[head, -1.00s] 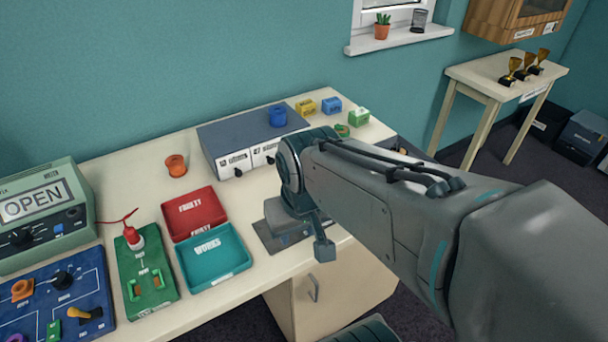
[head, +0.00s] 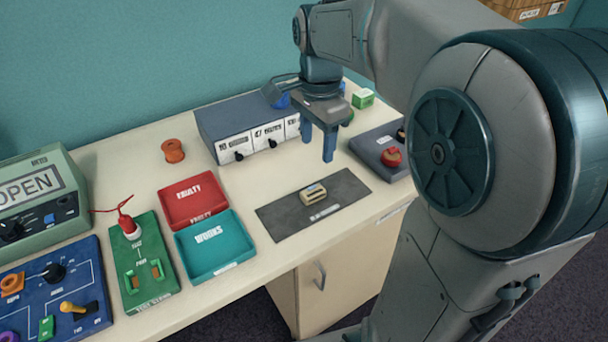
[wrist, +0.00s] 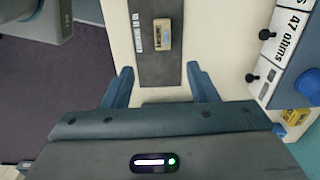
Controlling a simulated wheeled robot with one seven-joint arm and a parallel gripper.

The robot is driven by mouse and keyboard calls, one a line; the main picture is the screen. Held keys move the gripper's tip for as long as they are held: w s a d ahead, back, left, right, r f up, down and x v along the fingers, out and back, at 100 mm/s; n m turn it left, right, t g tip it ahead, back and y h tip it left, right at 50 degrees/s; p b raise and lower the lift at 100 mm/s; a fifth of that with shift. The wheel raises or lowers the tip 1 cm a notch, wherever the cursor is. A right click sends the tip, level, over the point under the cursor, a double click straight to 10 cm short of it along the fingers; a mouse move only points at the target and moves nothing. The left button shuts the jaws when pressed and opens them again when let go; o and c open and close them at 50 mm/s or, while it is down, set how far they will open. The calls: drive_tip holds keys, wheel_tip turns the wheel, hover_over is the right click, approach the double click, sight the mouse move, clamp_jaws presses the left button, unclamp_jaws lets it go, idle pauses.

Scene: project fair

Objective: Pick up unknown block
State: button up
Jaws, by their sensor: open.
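The block (head: 313,194) is small and beige with a dark marked top. It lies on a dark grey mat (head: 280,217) near the table's front edge. In the wrist view the block (wrist: 162,34) lies ahead of the fingers, roughly between their lines, on the mat (wrist: 160,70). My gripper (head: 319,150) is open and empty, pointing down above the table, behind and above the block and apart from it. Its two blue fingers also show in the wrist view (wrist: 163,88). The writing on the block is too small to read in the head view.
A drawer unit (head: 240,150) stands behind the mat. A red FAULTY tray (head: 215,205) and teal WORKS tray (head: 235,262) lie to the left. A grey box with a red knob (head: 380,141) is at right. An orange spool (head: 173,151) stands at the back.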

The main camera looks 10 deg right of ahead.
hover_over(313, 191)
wheel_tip(313, 191, down, 9)
drive_tip(key=shift+d+r+b, duration=0.15)
drive_tip(key=shift+b, duration=0.25)
wheel_tip(313, 191, down, 5)
drive_tip(key=shift+c, duration=0.3)
drive_tip(key=c, duration=1)
